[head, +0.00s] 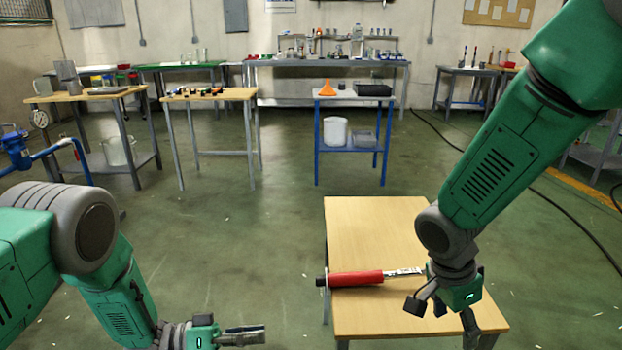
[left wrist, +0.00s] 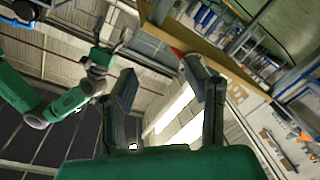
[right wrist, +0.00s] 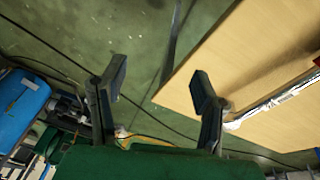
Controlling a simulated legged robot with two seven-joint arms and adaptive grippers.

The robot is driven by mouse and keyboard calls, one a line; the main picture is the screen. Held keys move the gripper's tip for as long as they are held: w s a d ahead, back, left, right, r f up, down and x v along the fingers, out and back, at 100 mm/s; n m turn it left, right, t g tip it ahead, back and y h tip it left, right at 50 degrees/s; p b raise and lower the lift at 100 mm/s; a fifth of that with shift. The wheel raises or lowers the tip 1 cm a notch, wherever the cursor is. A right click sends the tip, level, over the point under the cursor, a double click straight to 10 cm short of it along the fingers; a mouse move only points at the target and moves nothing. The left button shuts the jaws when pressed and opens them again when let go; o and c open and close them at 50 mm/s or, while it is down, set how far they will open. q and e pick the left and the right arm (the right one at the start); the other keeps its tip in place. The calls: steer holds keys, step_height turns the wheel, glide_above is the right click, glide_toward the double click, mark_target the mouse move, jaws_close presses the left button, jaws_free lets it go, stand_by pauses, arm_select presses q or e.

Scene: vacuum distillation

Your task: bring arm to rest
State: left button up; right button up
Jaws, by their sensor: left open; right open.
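My left gripper (head: 238,336) is low at the bottom of the head view, left of the near wooden table and apart from it. In the left wrist view its two fingers (left wrist: 160,84) are spread with nothing between them. My right gripper (head: 445,312) hangs at the right part of the near table, pointing down. In the right wrist view its fingers (right wrist: 160,84) are apart and empty, beside the table edge. A red cylinder (head: 356,279) with a black end and a pale thin shaft lies on the table, just left of the right gripper. Whether they touch is unclear.
The near wooden table (head: 375,228) has a clear back half. Behind it stand a blue cart (head: 345,151) with an orange funnel (head: 327,88), and two wooden tables at left. A blue pipe fitting (head: 18,150) is at far left. Open green floor lies between.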

arm_select(q)
steer(key=s+a+f+n+t+y+p, duration=0.4)
steer(key=s+a+f+n+y, duration=0.3)
steer(key=y, duration=0.4)
arm_select(e)
steer(key=s+f+n+y, duration=0.3)
steer(key=s+f+n, duration=0.5)
steer(key=s+f, duration=0.5)
arm_select(q)
steer(key=s+a+r+g+y+p, duration=0.1)
steer(key=s+a+g+y, duration=0.2)
steer(key=s, duration=0.8)
steer(key=s+a+r+g+y+p, duration=0.1)
steer(key=s+a+g+y, duration=0.2)
steer(key=s+a, duration=0.4)
steer(key=s, duration=0.4)
steer(key=shift+s+r, duration=0.15)
steer(key=shift+r, duration=0.2)
arm_select(e)
steer(key=s+d+n+t, duration=0.1)
steer(key=s+d+n, duration=0.3)
steer(key=s+n, duration=0.3)
steer(key=s, duration=0.4)
steer(key=shift+s+f, duration=0.15)
steer(key=shift+f, duration=0.15)
steer(key=shift+a, duration=0.1)
